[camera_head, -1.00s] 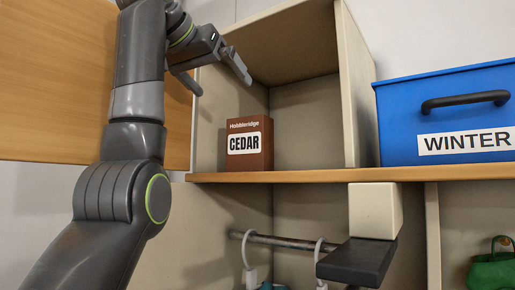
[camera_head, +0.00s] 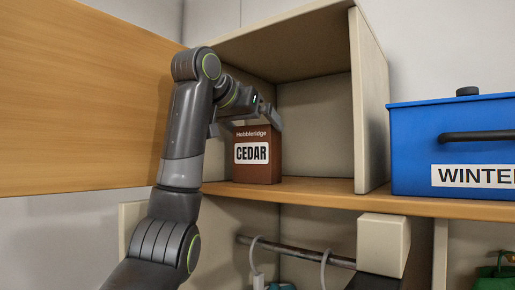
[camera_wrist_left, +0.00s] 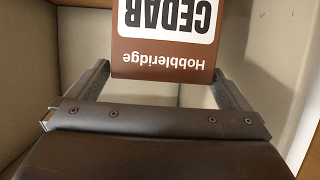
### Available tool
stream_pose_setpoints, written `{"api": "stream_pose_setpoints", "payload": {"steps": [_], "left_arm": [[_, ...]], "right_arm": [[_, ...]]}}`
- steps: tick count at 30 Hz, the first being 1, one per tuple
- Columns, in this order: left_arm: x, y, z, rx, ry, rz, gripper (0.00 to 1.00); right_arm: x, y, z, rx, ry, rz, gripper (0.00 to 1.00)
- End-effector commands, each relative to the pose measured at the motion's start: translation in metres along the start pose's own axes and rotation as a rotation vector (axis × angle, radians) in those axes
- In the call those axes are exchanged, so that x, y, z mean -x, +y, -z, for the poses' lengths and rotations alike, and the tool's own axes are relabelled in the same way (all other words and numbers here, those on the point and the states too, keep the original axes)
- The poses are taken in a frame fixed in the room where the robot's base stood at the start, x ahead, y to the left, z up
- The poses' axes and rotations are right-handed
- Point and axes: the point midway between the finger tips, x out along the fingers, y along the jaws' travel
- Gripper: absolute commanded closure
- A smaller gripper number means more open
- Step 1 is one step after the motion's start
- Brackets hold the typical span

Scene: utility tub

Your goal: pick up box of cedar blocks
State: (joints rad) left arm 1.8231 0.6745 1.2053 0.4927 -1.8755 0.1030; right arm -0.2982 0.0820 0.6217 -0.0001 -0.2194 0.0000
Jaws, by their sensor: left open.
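The box of cedar blocks (camera_head: 257,170) is a brown upright box with a white "CEDAR" label and "Hobbleridge" above it. It stands on the wooden shelf inside an open beige cubby. My left gripper (camera_head: 247,126) is open at the upper part of the box, with one finger toward each side of it. In the left wrist view the box (camera_wrist_left: 165,50) appears upside down between the two open fingers of the left gripper (camera_wrist_left: 165,85). I cannot tell whether the fingers touch it. My right gripper is not in view.
The cubby (camera_head: 372,110) has a beige right wall and a top panel. A blue "WINTER" bin (camera_head: 450,155) stands right of it on the shelf (camera_head: 330,198). An open wooden door (camera_head: 75,100) is at left. Below are a hanging rail (camera_head: 300,252) and a beige block (camera_head: 384,242).

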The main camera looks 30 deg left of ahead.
Motion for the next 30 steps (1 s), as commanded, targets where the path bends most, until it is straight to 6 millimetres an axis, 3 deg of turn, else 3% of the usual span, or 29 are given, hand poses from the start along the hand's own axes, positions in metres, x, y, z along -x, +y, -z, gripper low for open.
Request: {"api": "stream_pose_setpoints", "payload": {"steps": [5, 13, 18, 25, 30], "left_arm": [[-0.009, -0.001, 0.001, -0.001, -0.001, 0.001, 0.00], [-0.041, -0.003, -0.002, 0.000, -0.003, 0.001, 0.00], [-0.052, -0.003, -0.004, 0.000, 0.000, 0.001, 0.00], [-0.053, -0.003, -0.005, 0.000, 0.001, 0.000, 0.00], [-0.053, -0.003, -0.005, 0.000, 0.001, 0.000, 0.20]], "right_arm": [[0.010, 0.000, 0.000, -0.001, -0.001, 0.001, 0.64], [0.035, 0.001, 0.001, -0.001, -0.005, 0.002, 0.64], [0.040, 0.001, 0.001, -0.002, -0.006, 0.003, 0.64], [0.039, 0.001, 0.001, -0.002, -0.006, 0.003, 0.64], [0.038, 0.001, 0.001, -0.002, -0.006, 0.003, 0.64]]}}
